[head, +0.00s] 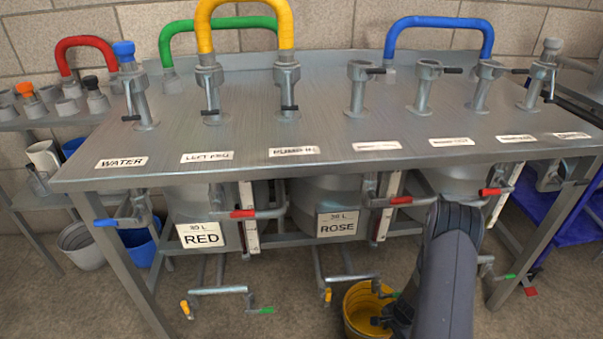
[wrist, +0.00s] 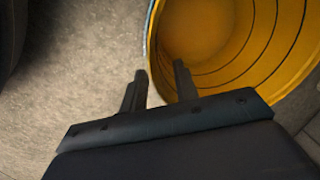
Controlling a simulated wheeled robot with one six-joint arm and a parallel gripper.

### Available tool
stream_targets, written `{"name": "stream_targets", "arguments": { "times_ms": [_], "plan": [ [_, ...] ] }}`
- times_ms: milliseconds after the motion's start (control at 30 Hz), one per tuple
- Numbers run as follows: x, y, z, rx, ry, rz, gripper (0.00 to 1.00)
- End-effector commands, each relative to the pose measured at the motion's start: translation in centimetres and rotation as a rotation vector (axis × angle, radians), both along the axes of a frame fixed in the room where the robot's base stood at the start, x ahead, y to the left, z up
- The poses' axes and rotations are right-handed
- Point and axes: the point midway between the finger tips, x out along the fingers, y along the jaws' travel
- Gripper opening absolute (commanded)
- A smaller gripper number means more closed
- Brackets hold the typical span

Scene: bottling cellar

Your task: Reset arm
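My arm (head: 447,270) reaches down in front of the metal bench at the lower right of the head view. In the head view the yellow bucket (head: 362,318) stands on the floor under the bench, partly hidden by my arm and gripper.
The metal bench (head: 330,130) carries several posts and coloured hoses, with labels along its front edge. Tanks marked RED (head: 201,235) and ROSE (head: 337,224) hang below, with valves and pipes near my arm. Blue shelving (head: 570,220) stands at right; a grey bucket (head: 82,248) at left.

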Motion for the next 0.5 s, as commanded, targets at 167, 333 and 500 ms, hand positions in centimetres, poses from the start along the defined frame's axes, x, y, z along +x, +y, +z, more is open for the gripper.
{"name": "stream_targets", "arguments": {
  "times_ms": [167, 333, 500],
  "plan": [
    [0.3, 0.1, -2.7, -0.001, 0.0, 0.0, 0.29],
    [0.4, 0.1, -3.6, -0.001, 0.0, 0.0, 0.29],
    [0.4, 0.1, -3.4, -0.001, -0.001, 0.0, 0.29]
  ]
}}
